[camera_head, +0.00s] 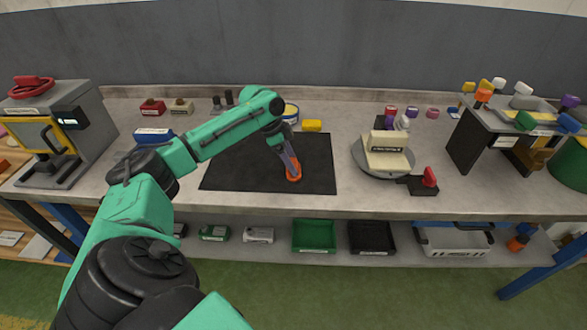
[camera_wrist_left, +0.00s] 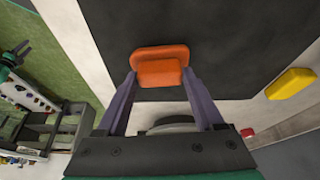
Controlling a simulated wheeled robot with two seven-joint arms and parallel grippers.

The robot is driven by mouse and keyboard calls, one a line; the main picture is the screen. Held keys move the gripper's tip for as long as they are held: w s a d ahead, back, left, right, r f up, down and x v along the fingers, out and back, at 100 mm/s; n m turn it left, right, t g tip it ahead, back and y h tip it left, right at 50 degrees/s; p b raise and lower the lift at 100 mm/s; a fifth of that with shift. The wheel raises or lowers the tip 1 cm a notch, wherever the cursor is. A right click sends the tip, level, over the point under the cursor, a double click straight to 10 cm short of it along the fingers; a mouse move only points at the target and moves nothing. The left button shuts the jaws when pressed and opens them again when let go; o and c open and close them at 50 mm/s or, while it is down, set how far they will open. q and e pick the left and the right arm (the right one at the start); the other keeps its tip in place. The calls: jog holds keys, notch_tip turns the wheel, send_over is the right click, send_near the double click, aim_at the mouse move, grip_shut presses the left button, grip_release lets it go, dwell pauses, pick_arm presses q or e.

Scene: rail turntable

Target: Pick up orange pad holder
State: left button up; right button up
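The orange pad holder (camera_head: 294,177) is on the black mat (camera_head: 235,175) in the head view, right at the tips of my left gripper (camera_head: 289,167). In the left wrist view the orange pad holder (camera_wrist_left: 160,66) has a wide flat part and a narrower raised block. The purple fingers of my left gripper (camera_wrist_left: 160,78) stand apart, one on each side of that block. I cannot tell whether they touch it. My left forearm slopes down to it from the upper left. My right gripper is not in view.
A yellow block (camera_head: 312,125) lies just behind the mat, beside a round tin (camera_head: 290,112). A turntable (camera_head: 383,160) with a cream block stands to the right, with a red-handled clamp (camera_head: 428,180) by it. A grey machine (camera_head: 75,130) stands left. The mat is otherwise clear.

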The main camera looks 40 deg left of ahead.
pick_arm(q)
jog(key=shift+r, duration=0.1)
jog(key=c, duration=0.5)
jog(key=shift+o, duration=0.2)
notch_tip(320, 180, up, 20)
jog(key=o, duration=0.5)
jog(key=c, duration=0.3)
